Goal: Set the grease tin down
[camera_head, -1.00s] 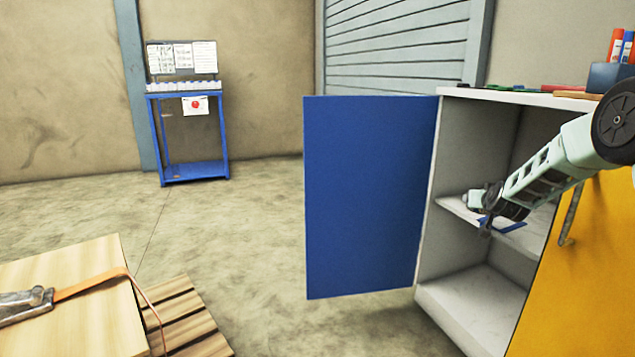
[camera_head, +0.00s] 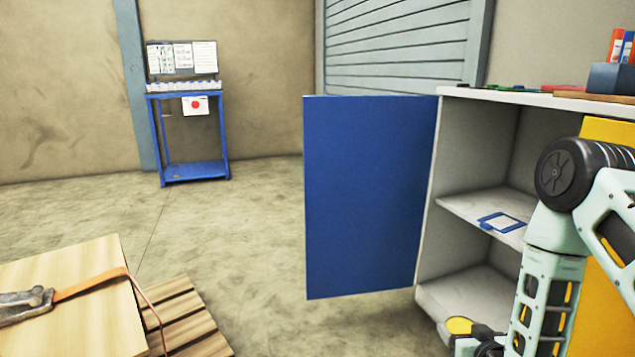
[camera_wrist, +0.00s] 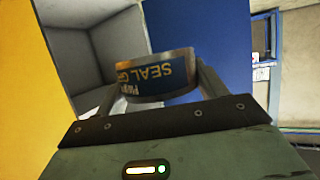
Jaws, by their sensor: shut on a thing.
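The grease tin (camera_wrist: 150,75) has a dark blue label with upside-down "SEAL" lettering in the wrist view. My gripper (camera_wrist: 152,88) is shut on it, one finger on each side. In the head view its yellow top (camera_head: 459,325) shows low at the right, in front of the open cabinet, below the level of the middle shelf. My gripper's lower part is cut off by the frame there. A blue-bordered rectangle (camera_head: 488,226) with a pale inside lies bare on the middle shelf (camera_head: 462,205).
The cabinet's blue door (camera_head: 370,195) stands open at the left of its opening; a yellow door (camera_head: 606,130) is at the right. A wooden crate (camera_head: 75,285) and pallet (camera_head: 180,315) stand lower left. Open floor lies between.

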